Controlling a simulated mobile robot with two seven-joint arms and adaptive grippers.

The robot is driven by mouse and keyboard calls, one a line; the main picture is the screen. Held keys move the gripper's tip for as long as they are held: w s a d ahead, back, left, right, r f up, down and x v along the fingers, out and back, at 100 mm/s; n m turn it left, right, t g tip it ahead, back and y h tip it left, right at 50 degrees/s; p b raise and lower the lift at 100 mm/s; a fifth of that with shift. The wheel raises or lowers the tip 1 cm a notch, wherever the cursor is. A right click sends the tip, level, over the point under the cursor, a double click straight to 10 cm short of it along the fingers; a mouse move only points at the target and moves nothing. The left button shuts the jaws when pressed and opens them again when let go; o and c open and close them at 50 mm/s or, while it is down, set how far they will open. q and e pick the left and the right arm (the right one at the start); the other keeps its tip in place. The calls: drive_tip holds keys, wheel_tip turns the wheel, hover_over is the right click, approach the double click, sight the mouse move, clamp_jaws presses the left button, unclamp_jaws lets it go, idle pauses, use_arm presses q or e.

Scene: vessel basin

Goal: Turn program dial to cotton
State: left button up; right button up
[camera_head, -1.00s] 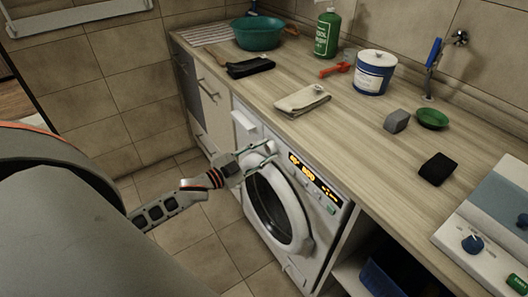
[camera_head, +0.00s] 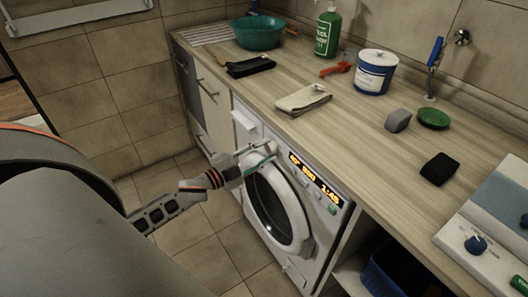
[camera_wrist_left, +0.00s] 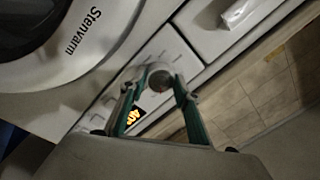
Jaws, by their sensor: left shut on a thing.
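The white washing machine (camera_head: 328,226) stands under the counter, with its round door closed. Its panel display (camera_head: 315,180) is lit orange and appears to read 1:45 at its right end. The round program dial (camera_wrist_left: 160,79) is at the panel's left end, with a small red mark. My left gripper (camera_head: 265,150) is shut on the dial, one green-edged finger on either side, as the left wrist view (camera_wrist_left: 160,82) shows. The dial's labels are too small and blurred to read. My right gripper is not in view.
The wooden counter (camera_head: 345,130) above holds a folded cloth (camera_head: 303,99), a teal basin (camera_head: 258,33), a green bottle (camera_head: 327,32) and a blue-white tin (camera_head: 375,72). The tiled floor (camera_head: 210,245) in front of the machine is clear.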

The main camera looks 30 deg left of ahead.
use_arm(q)
drive_tip(key=shift+d, duration=0.1)
drive_tip(key=o, duration=1.1)
drive_tip(key=shift+o, duration=0.2)
drive_tip(key=v, duration=1.2)
